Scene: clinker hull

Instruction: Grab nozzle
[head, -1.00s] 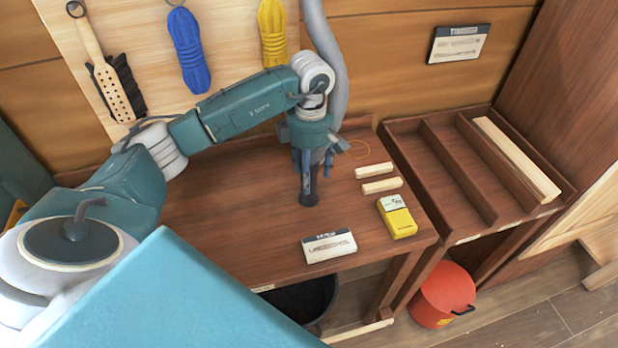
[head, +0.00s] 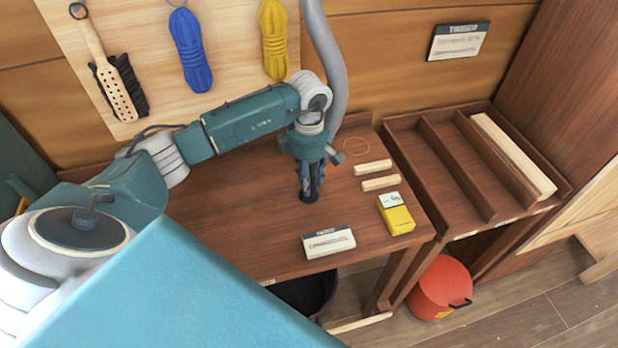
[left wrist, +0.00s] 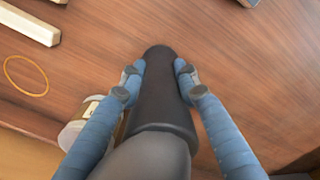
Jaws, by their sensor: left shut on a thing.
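The nozzle (head: 309,197) is a dark, tapered tube standing on the wooden bench (head: 230,225); in the head view only its dark lower end shows under my fingers. In the left wrist view the black nozzle (left wrist: 160,100) runs between my two blue fingers, with a thicker grey part (left wrist: 150,158) nearest the camera. My left gripper (head: 311,185) points down over it, and its fingers (left wrist: 160,75) are shut on the nozzle from both sides. A grey hose (head: 334,60) runs down the wall behind my left arm. My right gripper is not in view.
Two pale sticks (head: 376,175), an orange ring (head: 356,147), a yellow-and-white box (head: 396,215) and a white labelled block (head: 328,243) lie on the bench nearby. A pale jar-like thing (left wrist: 80,128) is close to my fingers. A divided wooden tray (head: 440,165) stands to the right.

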